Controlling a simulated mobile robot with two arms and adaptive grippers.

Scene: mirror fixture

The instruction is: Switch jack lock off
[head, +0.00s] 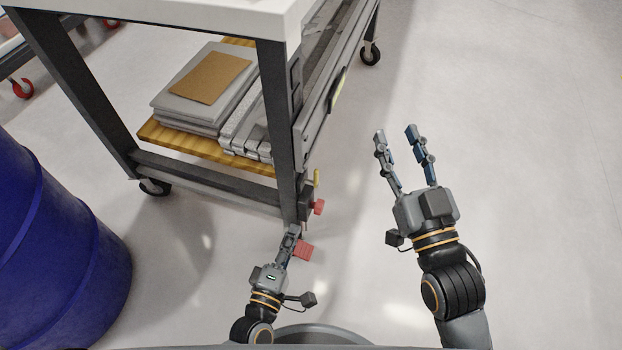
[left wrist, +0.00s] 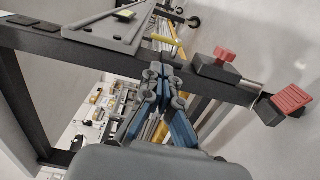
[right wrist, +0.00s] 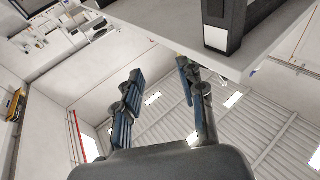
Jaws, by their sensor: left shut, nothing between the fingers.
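A cart (head: 275,100) with dark legs stands at the upper left. At its near corner are a red knob (head: 318,207), a red pedal-like piece (head: 303,250) below it, and a small yellow pin (head: 317,177). The left wrist view shows the red knob (left wrist: 224,54), the red ribbed piece (left wrist: 293,100) and the yellow pin (left wrist: 165,39). I cannot tell which is the jack lock. My left gripper (head: 294,230) is shut and empty by this corner; its fingertips (left wrist: 160,70) appear left of the knob. My right gripper (head: 396,131) is open and empty, right of the cart.
A blue barrel (head: 60,250) stands at the left. The cart's lower shelf (head: 160,135) holds stacked panels and a brown sheet (head: 210,77). Black casters (head: 370,54) carry the cart. The floor (head: 530,150) on the right is clear.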

